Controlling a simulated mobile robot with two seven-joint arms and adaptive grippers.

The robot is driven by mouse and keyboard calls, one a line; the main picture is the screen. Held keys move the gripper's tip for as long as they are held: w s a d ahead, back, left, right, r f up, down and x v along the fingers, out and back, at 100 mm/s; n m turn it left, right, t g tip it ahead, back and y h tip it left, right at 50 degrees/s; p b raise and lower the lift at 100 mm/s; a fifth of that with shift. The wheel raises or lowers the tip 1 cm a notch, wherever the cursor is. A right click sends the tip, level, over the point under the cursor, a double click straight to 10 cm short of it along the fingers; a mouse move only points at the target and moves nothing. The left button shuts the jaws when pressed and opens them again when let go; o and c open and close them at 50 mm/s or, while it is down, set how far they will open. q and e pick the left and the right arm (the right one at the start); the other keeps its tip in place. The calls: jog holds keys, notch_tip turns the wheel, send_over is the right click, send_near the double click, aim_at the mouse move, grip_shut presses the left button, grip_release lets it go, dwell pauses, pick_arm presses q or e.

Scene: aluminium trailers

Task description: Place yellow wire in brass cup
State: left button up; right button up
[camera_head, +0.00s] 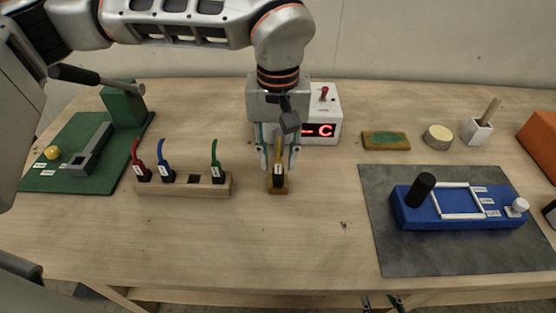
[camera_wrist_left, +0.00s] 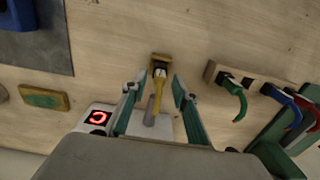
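The yellow wire (camera_head: 278,150) stands with its dark, labelled base in a small brass-coloured holder (camera_head: 278,189) at the middle of the table. It also shows in the left wrist view (camera_wrist_left: 158,82), with the holder (camera_wrist_left: 161,58) around its base. I take this holder for the brass cup. My left gripper (camera_head: 279,165) points down over the wire. Its fingers are open, one on each side of the wire, and look apart from it in the left wrist view (camera_wrist_left: 153,84). Dark tips at the bottom edge may be my right gripper (camera_head: 382,302); its state is unclear.
A wooden rack (camera_head: 205,187) holds red, blue and green wires and has one empty slot. A white box with a red display (camera_head: 328,112) stands just behind the gripper. A blue fixture (camera_head: 460,207) lies on a grey mat (camera_head: 390,250) at right. The front middle is clear.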

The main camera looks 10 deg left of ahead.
pick_arm(q)
notch_tip(320, 180, up, 10)
jog(key=shift+r, duration=0.2)
dwell(0.5)
